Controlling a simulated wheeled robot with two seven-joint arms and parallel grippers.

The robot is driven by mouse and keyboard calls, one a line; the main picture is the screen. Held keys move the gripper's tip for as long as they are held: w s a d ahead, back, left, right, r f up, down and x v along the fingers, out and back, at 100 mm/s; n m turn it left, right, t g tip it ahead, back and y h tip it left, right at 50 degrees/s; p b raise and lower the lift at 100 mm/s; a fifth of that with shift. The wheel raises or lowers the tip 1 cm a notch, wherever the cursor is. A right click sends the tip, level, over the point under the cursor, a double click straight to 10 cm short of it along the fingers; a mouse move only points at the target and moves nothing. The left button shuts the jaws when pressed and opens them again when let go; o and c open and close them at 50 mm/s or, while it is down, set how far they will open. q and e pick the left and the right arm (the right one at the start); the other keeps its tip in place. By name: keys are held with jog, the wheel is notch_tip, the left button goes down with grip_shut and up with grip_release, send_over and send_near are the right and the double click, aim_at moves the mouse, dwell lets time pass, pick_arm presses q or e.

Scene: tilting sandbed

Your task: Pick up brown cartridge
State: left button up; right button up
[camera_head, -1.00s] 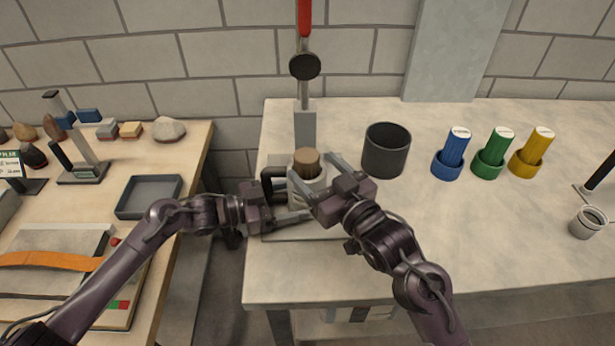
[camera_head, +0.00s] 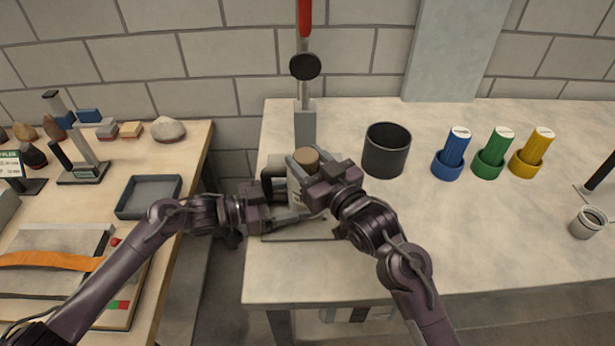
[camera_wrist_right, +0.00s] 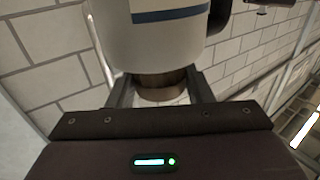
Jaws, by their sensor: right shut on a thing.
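The brown cartridge (camera_head: 306,156) shows as a brown round top standing out of a pale cylindrical container (camera_head: 296,195) under the lever press. In the right wrist view the cartridge's brown end (camera_wrist_right: 160,84) sits between the two fingers of my right gripper (camera_wrist_right: 160,90), against the white container with a blue band (camera_wrist_right: 165,40). My right gripper (camera_head: 312,168) is shut on the cartridge; its body hides part of the container in the head view. My left gripper (camera_head: 288,208) is at the container's lower left; its finger closure is unclear.
The press column (camera_head: 305,125) with its red lever (camera_head: 304,15) rises just behind. A dark grey cup (camera_head: 386,150) stands close to the right. Blue, green and yellow cartridges (camera_head: 497,150) stand in holders farther right. The table's front right is clear.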

pick_arm(q)
jog(key=shift+w+a, duration=0.3)
jog(key=shift+w, duration=0.05)
pick_arm(e)
jog(key=shift+c, duration=0.6)
notch_tip(320, 180, up, 18)
pick_arm(q)
jog(key=o, duration=0.9)
jog(key=shift+w+f, duration=0.15)
jog(key=shift+c, duration=0.2)
jog(key=shift+d, duration=0.1)
pick_arm(e)
jog(key=shift+w+a+f, duration=0.1)
jog(key=shift+w+f, duration=0.05)
jog(key=shift+w, duration=0.15)
jog(key=shift+s, duration=0.1)
